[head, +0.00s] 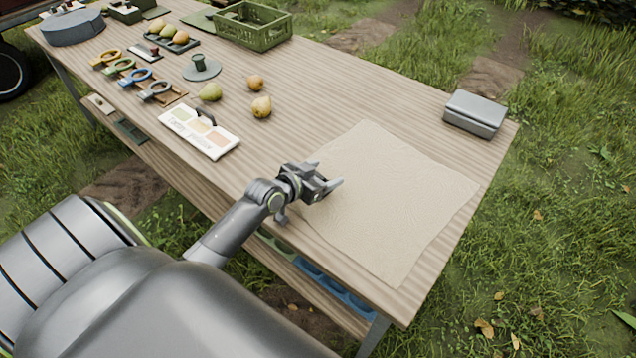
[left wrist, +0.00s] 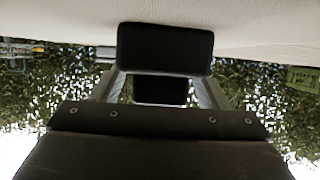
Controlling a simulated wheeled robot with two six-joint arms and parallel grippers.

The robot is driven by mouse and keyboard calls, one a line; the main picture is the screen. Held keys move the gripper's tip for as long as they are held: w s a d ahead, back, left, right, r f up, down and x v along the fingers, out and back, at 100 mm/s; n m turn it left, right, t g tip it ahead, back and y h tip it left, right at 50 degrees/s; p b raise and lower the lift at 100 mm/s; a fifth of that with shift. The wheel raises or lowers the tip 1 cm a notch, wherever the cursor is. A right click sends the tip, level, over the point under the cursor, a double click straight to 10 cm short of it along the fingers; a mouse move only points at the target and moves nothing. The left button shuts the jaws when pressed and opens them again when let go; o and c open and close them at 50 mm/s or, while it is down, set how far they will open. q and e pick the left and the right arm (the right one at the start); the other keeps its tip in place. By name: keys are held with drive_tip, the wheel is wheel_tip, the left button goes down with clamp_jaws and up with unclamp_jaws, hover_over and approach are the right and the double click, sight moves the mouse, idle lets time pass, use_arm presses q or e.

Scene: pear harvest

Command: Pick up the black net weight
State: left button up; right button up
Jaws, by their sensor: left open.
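I cannot make out a black net weight for certain in the head view. My left gripper (head: 325,176) is open, at the left edge of a beige cloth (head: 390,215) on the table; no object shows between its fingertips there. In the left wrist view, a black block (left wrist: 165,50) shows in front of the fingers, with a smaller dark block (left wrist: 160,91) between them. I cannot tell whether these are gripper parts or the weight. My right gripper is not in view.
The wooden table (head: 350,90) holds a grey box (head: 475,114) at its right end. Pears (head: 262,107), a colour card (head: 199,131), a knobbed disc (head: 201,68), a row of ring-shaped tools (head: 139,76) and a green crate (head: 252,26) stand farther left. The cloth is otherwise clear.

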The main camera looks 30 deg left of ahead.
use_arm(q)
drive_tip(key=c, duration=0.9)
